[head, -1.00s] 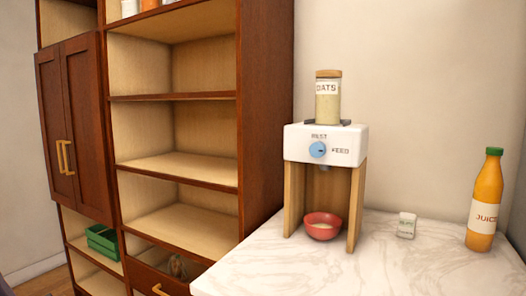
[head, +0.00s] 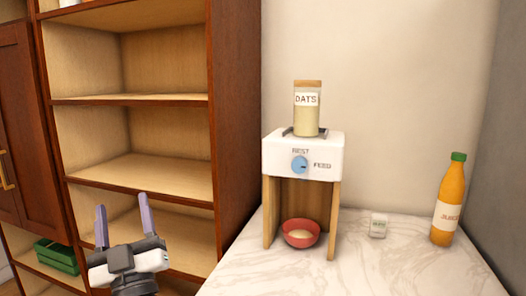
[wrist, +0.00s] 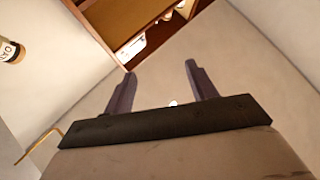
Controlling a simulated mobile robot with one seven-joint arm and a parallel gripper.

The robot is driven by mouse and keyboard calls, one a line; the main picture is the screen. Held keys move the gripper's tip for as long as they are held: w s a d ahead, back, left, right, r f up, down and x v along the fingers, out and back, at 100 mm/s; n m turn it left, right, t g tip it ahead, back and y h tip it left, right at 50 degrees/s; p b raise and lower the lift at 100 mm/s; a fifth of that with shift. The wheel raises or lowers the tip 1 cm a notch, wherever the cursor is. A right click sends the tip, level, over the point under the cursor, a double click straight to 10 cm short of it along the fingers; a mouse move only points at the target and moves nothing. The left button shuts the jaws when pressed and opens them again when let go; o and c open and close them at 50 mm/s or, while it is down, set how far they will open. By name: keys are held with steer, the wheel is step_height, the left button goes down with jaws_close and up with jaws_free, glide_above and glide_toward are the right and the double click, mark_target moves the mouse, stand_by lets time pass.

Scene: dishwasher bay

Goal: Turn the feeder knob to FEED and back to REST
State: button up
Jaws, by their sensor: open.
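The feeder (head: 270,150) is a white box on wooden legs on the marble counter. Its round blue knob (head: 300,164) is on the front, with REST printed above and FEED to its right. A small dark mark shows on the knob's right part; its exact direction is hard to tell. A jar labelled OATS (head: 307,112) stands on top. A red bowl (head: 300,238) with pale contents sits below, between the legs. My gripper (head: 123,203) is open and empty, left of the feeder and well apart from it. In the wrist view its two fingers (wrist: 160,72) are spread.
A juice bottle (head: 449,205) and a small white box (head: 378,225) stand on the counter (head: 365,265) right of the feeder. A tall wooden shelf unit (head: 237,110) is at the left, with a green crate (head: 57,257) low down. The counter's front is clear.

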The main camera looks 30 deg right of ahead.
steer(key=s+d+f+m+g+h+p, duration=0.15)
steer(key=d+m+g+h, duration=0.3)
steer(key=d+h, duration=0.85)
steer(key=m+g+p, duration=0.3)
steer(key=g, duration=0.3)
glide_toward(299, 166)
steer(key=p+x, duration=0.4)
steer(key=x, duration=0.3)
steer(key=shift+w+d+r+p, duration=0.15)
steer(key=shift+w+r+p, duration=0.05)
steer(key=shift+w+p, duration=0.15)
steer(key=shift+w+d+r, duration=0.1)
steer(key=shift+w+d, duration=0.25)
steer(key=c, duration=1)
